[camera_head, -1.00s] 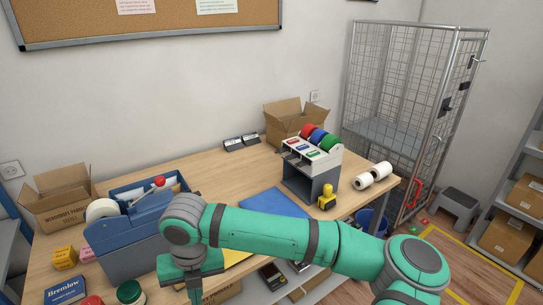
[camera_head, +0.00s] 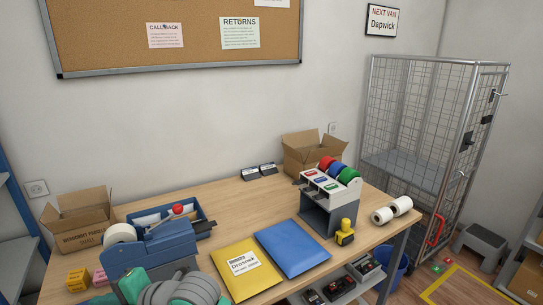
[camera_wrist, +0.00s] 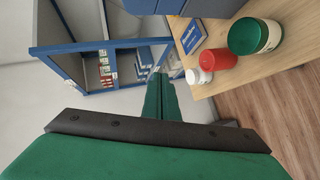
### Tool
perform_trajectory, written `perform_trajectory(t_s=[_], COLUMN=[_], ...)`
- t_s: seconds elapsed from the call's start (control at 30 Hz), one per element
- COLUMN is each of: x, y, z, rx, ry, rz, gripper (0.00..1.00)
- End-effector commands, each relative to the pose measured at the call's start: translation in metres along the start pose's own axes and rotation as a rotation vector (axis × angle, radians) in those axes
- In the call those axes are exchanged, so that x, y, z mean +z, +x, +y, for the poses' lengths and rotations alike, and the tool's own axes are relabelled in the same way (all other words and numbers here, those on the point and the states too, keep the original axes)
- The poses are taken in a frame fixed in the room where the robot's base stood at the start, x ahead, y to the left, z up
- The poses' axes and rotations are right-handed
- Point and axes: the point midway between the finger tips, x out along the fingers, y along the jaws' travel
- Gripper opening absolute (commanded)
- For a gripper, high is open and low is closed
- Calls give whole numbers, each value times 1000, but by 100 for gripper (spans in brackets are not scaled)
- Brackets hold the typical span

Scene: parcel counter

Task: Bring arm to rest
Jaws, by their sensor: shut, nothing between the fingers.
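My gripper (camera_wrist: 160,84) shows in the wrist view, its green fingers shut together with nothing between them. It hangs in free space beside the counter, with the blue shelf unit (camera_wrist: 72,66) beyond it. In the head view only part of my green and grey arm (camera_head: 185,288) shows, low at the left by the front of the counter. The fingers are out of sight there.
The counter (camera_head: 225,195) holds a yellow mailer (camera_head: 240,285), a blue mailer (camera_head: 292,248), a tape dispenser (camera_head: 152,246) and a label rack (camera_head: 318,215). Jars, including a red one (camera_wrist: 208,60), stand near the counter edge. A wire cage (camera_head: 410,130) stands right.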

Motion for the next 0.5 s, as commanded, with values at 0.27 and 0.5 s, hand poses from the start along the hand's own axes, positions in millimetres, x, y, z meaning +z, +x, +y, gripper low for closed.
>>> perform_trajectory(t_s=[0.27,0.5], x=[10,34], y=[-6,-27], z=[31,27], rx=[331,583], ry=[326,613], rz=[-32,-74], gripper=[0,0])
